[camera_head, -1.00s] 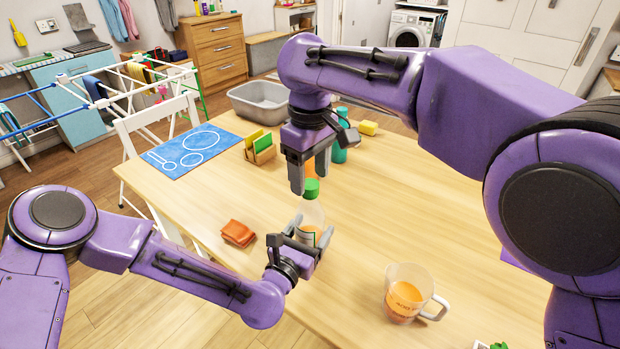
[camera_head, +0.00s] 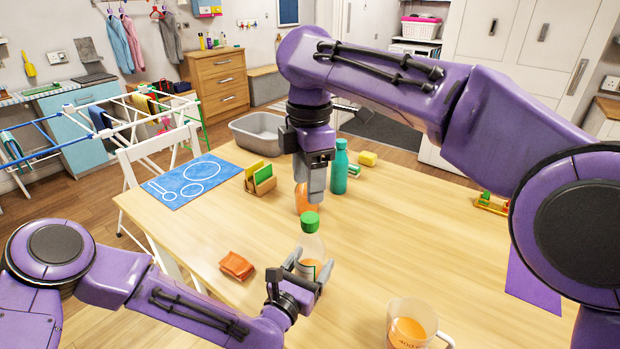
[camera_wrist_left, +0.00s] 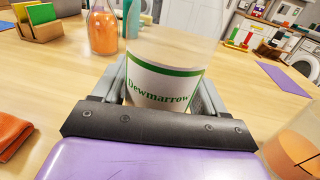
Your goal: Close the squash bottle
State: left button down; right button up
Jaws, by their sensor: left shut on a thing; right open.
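The squash bottle (camera_head: 311,246) is clear, with a green cap (camera_head: 310,221) on its top and a white and green "Dewmarrow" label. It stands upright near the table's middle. My left gripper (camera_head: 311,271) is shut around its lower body; the left wrist view shows the label (camera_wrist_left: 163,88) between the fingers. My right gripper (camera_head: 315,195) is open, pointing down just above and behind the cap, apart from it as far as I can tell. One of its fingers largely hides the other. How tightly the cap sits cannot be seen.
An orange bottle (camera_head: 302,199) and a teal bottle (camera_head: 339,168) stand close behind the right gripper. An orange cloth (camera_head: 237,265) lies to the left. A measuring jug (camera_head: 410,326) of orange liquid stands at front right. The wooden table (camera_head: 400,235) is clear to the right.

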aim_at(310, 217)
jog(key=shift+d+n, duration=0.15)
jog(key=shift+n, duration=0.85)
jog(key=shift+f, duration=4)
